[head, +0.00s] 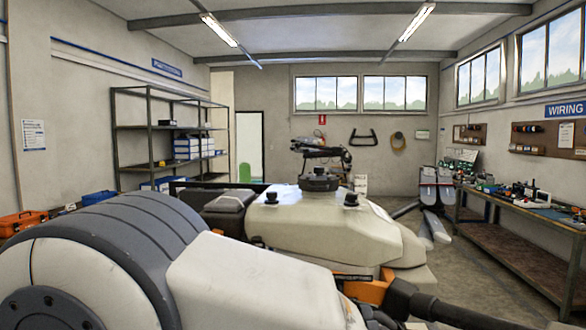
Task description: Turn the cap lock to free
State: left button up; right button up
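A large cream tank body of the spray drone (290,220) fills the middle of the head view. A wide dark round cap (319,181) sits on its top. Two smaller dark knobs stand on the tank, one left (271,197) and one right (351,199) of the cap. The setting of the cap's lock is too small to tell. A large white and grey arm link of mine covers the lower left and hides the drone's near side. Neither of my grippers shows in this view.
An orange joint (370,288) and a dark drone arm (450,312) reach toward the lower right. A workbench (520,220) with tools runs along the right wall. Metal shelving (150,130) stands at the left. Floor (465,265) is clear between drone and bench.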

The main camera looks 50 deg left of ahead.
aim_at(317, 170)
jog(key=u, duration=0.65)
jog(key=i, duration=0.65)
jog(key=u, duration=0.7)
